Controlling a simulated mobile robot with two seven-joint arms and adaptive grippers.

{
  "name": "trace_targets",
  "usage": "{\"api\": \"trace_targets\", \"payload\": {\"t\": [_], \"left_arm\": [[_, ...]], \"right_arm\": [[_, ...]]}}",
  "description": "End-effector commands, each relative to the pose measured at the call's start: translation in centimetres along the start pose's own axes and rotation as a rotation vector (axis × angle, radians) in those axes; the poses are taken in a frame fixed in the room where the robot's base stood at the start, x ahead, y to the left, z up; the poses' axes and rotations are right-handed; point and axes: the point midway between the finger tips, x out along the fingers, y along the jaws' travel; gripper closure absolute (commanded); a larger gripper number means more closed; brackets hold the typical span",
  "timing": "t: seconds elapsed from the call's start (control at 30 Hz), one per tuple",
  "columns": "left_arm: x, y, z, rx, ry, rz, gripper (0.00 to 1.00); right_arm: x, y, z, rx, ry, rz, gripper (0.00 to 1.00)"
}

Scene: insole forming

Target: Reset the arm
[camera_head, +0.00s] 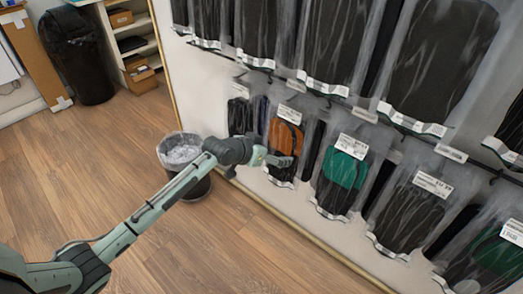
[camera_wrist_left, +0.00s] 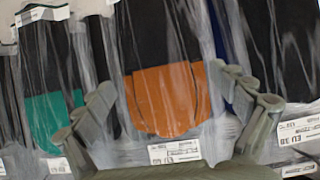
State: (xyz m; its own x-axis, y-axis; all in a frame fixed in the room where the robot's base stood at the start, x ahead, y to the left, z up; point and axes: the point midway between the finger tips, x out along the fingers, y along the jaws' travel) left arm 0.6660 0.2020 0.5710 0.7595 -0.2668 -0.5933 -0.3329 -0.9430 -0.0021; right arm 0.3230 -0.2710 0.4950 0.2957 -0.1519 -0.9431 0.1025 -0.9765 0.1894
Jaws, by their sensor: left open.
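My left arm (camera_head: 140,222) reaches in from the lower left of the head view, stretched up and to the right toward the wall display. My left gripper (camera_head: 278,159) is in front of the lower part of a bagged black insole pack with an orange section (camera_head: 285,137). In the left wrist view the open fingers (camera_wrist_left: 165,82) spread on either side of the orange section (camera_wrist_left: 165,100). The pack hangs between them in the picture; whether a finger touches it I cannot tell. My right gripper is not in view.
A pack with a green section (camera_head: 343,168) hangs to the right, with several black packs around and above. A lined bin (camera_head: 181,150) stands on the floor just behind the forearm. A black bin (camera_head: 80,62) and shelves (camera_head: 137,45) are at the back left. The wooden floor at left is clear.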

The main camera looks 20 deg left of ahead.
Motion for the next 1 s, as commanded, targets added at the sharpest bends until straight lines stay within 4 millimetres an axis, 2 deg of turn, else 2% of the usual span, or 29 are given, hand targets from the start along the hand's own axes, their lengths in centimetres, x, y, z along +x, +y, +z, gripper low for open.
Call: {"api": "trace_targets", "payload": {"t": [0.1,0.33,0.5,0.7,0.77,0.87,1.0], "left_arm": [[-2.8,-0.1,0.1,0.004,0.0,-0.001,0.04],[-7.1,0.0,0.1,0.002,0.0,0.0,0.04],[-8.7,0.0,0.0,0.0,0.001,0.0,0.04],[-9.0,0.2,0.6,-0.003,-0.011,-0.002,0.04],[-8.9,0.5,2.0,-0.009,-0.037,-0.009,0.04],[-9.2,1.4,6.6,-0.023,-0.125,-0.04,0.04],[-11.3,2.7,15.9,-0.053,-0.318,-0.114,0.04]], "right_arm": [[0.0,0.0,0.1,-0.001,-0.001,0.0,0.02],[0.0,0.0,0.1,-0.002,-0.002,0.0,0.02],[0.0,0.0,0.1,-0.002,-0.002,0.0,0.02],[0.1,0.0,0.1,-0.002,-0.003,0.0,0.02],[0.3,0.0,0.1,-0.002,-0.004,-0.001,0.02],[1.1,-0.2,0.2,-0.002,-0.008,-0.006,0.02],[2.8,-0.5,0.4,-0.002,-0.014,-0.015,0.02]]}}
